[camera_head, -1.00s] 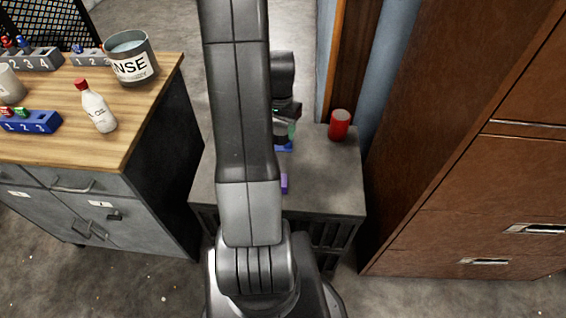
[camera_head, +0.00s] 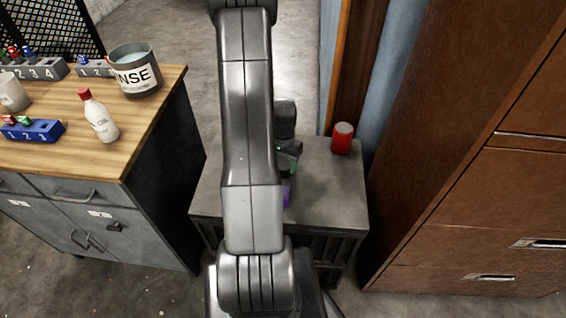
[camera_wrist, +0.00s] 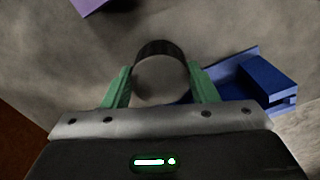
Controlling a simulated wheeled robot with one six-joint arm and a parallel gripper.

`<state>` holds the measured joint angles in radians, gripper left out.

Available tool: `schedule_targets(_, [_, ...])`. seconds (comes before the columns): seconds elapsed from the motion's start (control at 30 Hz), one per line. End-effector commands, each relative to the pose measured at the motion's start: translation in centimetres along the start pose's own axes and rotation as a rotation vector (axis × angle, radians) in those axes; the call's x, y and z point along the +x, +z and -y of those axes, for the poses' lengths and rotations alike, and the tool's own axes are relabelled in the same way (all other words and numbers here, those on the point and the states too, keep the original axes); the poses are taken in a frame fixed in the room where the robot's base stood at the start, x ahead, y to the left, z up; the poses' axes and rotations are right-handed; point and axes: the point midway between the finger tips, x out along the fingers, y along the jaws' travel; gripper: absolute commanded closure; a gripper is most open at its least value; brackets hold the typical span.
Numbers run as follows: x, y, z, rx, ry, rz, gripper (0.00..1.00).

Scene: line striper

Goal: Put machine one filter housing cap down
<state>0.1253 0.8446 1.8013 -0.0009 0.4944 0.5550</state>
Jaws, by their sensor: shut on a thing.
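My gripper (camera_wrist: 160,88) has green fingers and is shut on a round, dark-rimmed cap (camera_wrist: 157,48) with a greyish face, apparently the filter housing cap. The cap sits between the fingers over the grey cabinet top (camera_wrist: 45,75). I cannot tell whether it touches the surface. In the head view my gripper (camera_head: 287,166) is low over the cabinet top (camera_head: 335,185), partly behind my arm, and the cap cannot be made out.
A blue slotted block (camera_wrist: 268,82) lies close to the right finger. A purple block (camera_head: 287,196) is near the cabinet's front. A red can (camera_head: 342,138) stands at the back right. The wooden workbench (camera_head: 75,155) is left, a brown cabinet (camera_head: 470,190) right.

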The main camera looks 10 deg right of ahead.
Motion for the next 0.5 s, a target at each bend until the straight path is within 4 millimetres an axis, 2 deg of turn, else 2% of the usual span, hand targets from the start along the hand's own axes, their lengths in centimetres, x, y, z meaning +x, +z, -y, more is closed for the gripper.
schedule_targets(0.17, [0.41, 0.00, 0.00, 0.000, 0.000, 0.000, 1.00])
schedule_targets(0.2, [0.33, 0.00, 0.00, 0.000, 0.000, 0.000, 0.43])
schedule_targets(0.3, [0.27, 0.01, 0.00, 0.000, 0.000, 0.000, 0.25])
schedule_targets(0.5, [0.26, 0.01, -0.01, 0.000, 0.000, 0.000, 0.25])
